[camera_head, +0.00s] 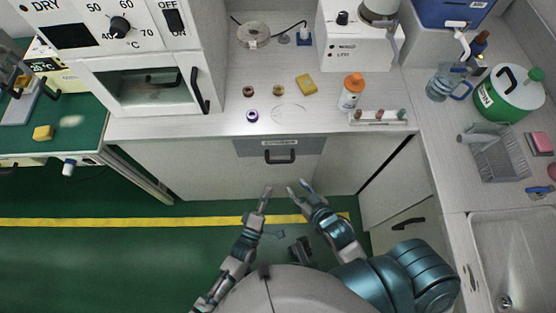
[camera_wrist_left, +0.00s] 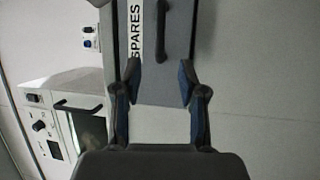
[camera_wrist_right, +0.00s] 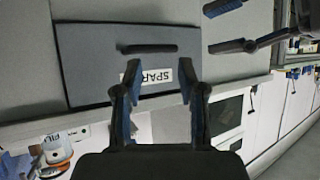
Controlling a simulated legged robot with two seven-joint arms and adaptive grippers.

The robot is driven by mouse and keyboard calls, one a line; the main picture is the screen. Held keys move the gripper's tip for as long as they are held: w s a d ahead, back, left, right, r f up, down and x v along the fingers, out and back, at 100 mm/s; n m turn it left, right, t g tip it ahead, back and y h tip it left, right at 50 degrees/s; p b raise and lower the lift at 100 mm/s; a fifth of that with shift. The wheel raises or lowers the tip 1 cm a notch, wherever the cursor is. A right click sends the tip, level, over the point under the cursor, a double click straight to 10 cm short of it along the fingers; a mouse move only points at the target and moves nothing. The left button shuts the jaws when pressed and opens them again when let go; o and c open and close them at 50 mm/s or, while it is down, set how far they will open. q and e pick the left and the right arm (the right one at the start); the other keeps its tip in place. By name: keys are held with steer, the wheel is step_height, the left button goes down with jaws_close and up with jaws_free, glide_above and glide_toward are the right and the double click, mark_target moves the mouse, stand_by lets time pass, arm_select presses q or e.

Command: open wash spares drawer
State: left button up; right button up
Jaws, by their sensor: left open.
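The spares drawer (camera_head: 250,150) is a grey front under the bench top, closed, with a dark bar handle (camera_head: 281,158) and a label above it. In the left wrist view the drawer front (camera_wrist_left: 175,80) and its handle (camera_wrist_left: 161,30) lie ahead of the fingers. The right wrist view shows the front (camera_wrist_right: 85,70), handle (camera_wrist_right: 150,49) and "SPARES" label (camera_wrist_right: 150,77). My left gripper (camera_head: 268,189) is open and empty, short of the handle. My right gripper (camera_head: 299,188) is also open and empty, beside it. Neither touches the handle.
The bench top above holds a yellow sponge (camera_head: 306,85), an orange-capped bottle (camera_head: 351,91), small rings and a rack of small pieces (camera_head: 380,117). A drying oven (camera_head: 150,85) stands at left. A cupboard (camera_head: 400,195) and sink (camera_head: 515,250) are at right. The floor before the drawer is clear.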

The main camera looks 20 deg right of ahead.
mark_target(280, 161)
arm_select(q)
steer(key=x, duration=0.4)
steer(key=b+x, duration=0.1)
steer(key=x, duration=0.7)
steer(key=shift+s+d+f, duration=0.15)
steer(key=shift+d+f, duration=0.05)
steer(key=shift+f, duration=0.05)
steer(key=shift+w+a+r, duration=0.15)
steer(key=shift+w, duration=0.05)
arm_select(e)
steer(key=w+r+t, duration=0.1)
steer(key=w+a+r+t+y, duration=0.1)
steer(key=r+t, duration=0.1)
steer(key=shift+w+a+r, duration=0.2)
steer(key=shift+w+r, duration=0.05)
arm_select(q)
steer(key=c, duration=0.6)
jaws_close()
arm_select(e)
steer(key=shift+d, duration=0.15)
